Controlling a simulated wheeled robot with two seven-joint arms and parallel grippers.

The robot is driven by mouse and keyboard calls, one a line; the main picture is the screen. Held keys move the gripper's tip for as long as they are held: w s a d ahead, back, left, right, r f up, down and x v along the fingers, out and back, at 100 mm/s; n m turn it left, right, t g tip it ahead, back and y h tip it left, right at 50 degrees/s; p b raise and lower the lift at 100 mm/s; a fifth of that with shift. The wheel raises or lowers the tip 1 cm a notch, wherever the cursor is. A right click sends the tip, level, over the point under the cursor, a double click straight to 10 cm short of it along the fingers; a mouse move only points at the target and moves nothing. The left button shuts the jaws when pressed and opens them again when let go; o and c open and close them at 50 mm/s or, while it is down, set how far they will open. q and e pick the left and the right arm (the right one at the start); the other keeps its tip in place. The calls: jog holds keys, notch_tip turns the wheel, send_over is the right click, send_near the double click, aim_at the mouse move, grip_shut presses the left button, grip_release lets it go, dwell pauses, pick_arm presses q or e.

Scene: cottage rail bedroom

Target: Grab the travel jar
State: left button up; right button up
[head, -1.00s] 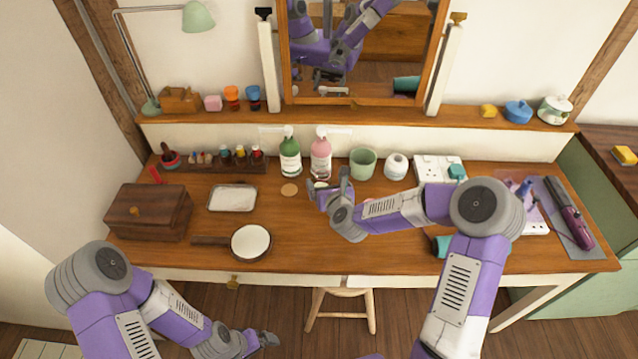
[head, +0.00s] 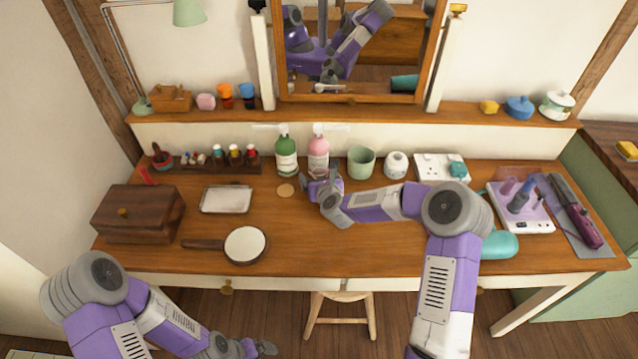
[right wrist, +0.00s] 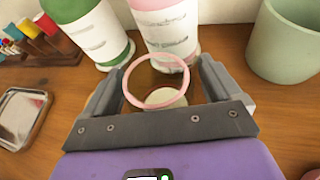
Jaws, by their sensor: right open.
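In the right wrist view, a small clear jar with a pink rim (right wrist: 155,84) stands between the fingers of my right gripper (right wrist: 157,92). A pale patch shows inside or below the ring. The fingers are spread to either side of it; I cannot tell if they touch it. In the head view, my right gripper (head: 322,178) is low over the desk in front of the pink pump bottle (head: 318,152) and hides the jar. My left gripper (head: 264,347) hangs in front of the desk, low in the picture; its jaws are too small to judge.
A green pump bottle (head: 286,155) and a green cup (head: 361,162) stand close behind the right gripper. The desk's front middle is clear.

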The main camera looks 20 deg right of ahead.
jog(key=c, duration=1.2)
